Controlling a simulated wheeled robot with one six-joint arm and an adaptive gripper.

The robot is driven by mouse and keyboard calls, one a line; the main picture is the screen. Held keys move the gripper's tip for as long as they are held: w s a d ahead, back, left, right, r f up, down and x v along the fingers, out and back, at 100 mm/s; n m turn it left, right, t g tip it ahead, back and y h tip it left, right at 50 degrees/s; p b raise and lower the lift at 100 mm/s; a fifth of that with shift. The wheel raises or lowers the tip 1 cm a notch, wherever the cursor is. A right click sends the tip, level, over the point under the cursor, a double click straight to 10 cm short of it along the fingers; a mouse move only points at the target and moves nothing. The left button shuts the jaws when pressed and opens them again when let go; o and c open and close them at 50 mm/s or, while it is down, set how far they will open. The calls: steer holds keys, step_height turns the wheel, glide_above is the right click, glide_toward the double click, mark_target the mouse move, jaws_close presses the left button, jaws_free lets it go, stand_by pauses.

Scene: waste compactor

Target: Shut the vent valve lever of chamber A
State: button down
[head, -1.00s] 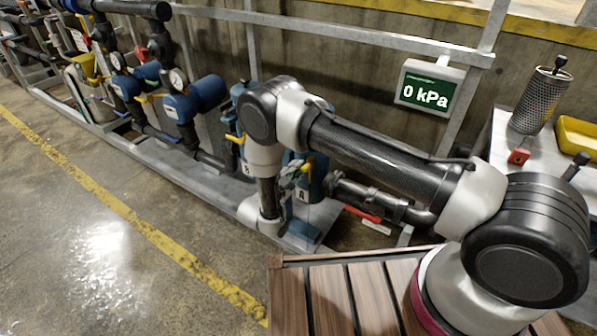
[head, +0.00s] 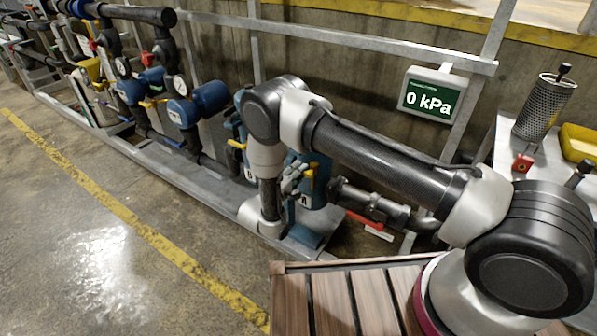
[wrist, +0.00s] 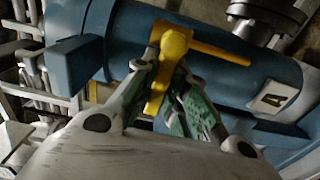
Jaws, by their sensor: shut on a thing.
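The blue chamber A (wrist: 225,78) carries a white label with the letter A in the wrist view. A yellow lever (wrist: 157,92) sits on it, with one arm running down between my fingers and another bar reaching right. My gripper (wrist: 167,78) is shut on the downward part, with a green-padded finger on each side. In the head view, chamber A (head: 318,188) stands low behind my forearm, and my gripper (head: 293,178) is at its upper left side. My own arm hides part of the chamber there, and the lever is only partly visible.
A red-handled valve (head: 363,221) sits on the pipe right of chamber A. A green display (head: 430,96) reads 0 kPa. Other blue units (head: 198,104) line the frame at left. A bench (head: 508,142) with a mesh cylinder is at right. The floor at left is clear.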

steer(key=c, duration=1.4)
jaws_free()
steer(key=v, duration=1.2)
